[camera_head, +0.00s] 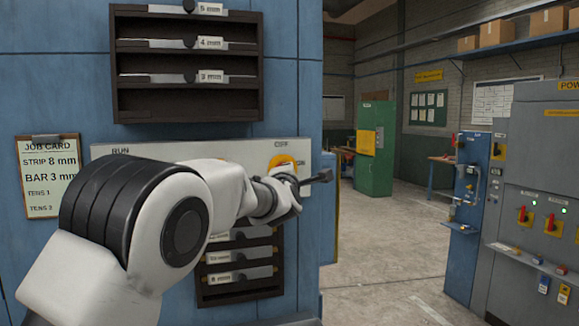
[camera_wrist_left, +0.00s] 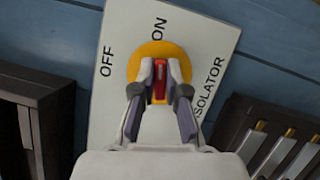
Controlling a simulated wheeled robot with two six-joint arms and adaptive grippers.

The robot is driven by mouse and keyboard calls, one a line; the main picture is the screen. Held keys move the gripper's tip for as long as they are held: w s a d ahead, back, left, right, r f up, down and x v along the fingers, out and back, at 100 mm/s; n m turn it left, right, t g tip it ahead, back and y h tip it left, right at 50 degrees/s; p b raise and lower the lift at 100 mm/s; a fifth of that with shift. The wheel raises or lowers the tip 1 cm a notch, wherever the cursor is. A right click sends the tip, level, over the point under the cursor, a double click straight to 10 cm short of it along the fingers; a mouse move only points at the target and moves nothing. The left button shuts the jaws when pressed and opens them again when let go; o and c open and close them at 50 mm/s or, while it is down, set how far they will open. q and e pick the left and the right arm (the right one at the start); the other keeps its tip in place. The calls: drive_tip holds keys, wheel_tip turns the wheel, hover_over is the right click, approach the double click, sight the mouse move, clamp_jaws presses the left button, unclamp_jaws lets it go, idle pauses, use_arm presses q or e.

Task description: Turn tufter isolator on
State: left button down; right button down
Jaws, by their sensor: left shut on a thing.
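The tufter isolator is a red handle (camera_wrist_left: 160,80) on a round yellow disc (camera_wrist_left: 141,64), set on a pale panel (camera_wrist_left: 190,32). OFF is lettered to the disc's left and ON above it in the left wrist view. My left gripper (camera_wrist_left: 160,68) is shut on the red handle, its fingers on either side. The handle runs roughly up that picture, lined up with ON rather than OFF. In the head view the disc (camera_head: 283,161) shows partly behind my left gripper (camera_head: 320,178), and the handle is hidden. My right gripper is out of view.
Dark racks stand above (camera_head: 185,105) and below (camera_head: 240,292) the panel. A job card (camera_head: 50,178) hangs left. Right are a blue cabinet (camera_head: 468,220) and a grey power cabinet (camera_head: 540,150) with other red handles. Floor (camera_head: 385,255) between is clear.

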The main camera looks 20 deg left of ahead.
use_arm(q)
drive_tip(key=shift+a+r+m+g+p, duration=0.15)
drive_tip(key=shift+m+g+p, duration=0.1)
drive_tip(key=shift+m+p, duration=0.5)
drive_tip(key=shift+d+r+m+g+p, duration=0.1)
drive_tip(key=shift+m+g+p, duration=0.15)
drive_tip(key=shift+m+p, duration=0.45)
drive_tip(key=c, duration=1.2)
unclamp_jaws()
drive_tip(key=shift+w+a, duration=0.1)
drive_tip(key=shift+a, duration=0.05)
drive_tip(key=shift+w+a+f, duration=0.1)
drive_tip(key=shift+a+f, duration=0.15)
drive_tip(key=shift+a, duration=0.05)
drive_tip(key=v, duration=1.2)
drive_tip(key=shift+a, duration=0.2)
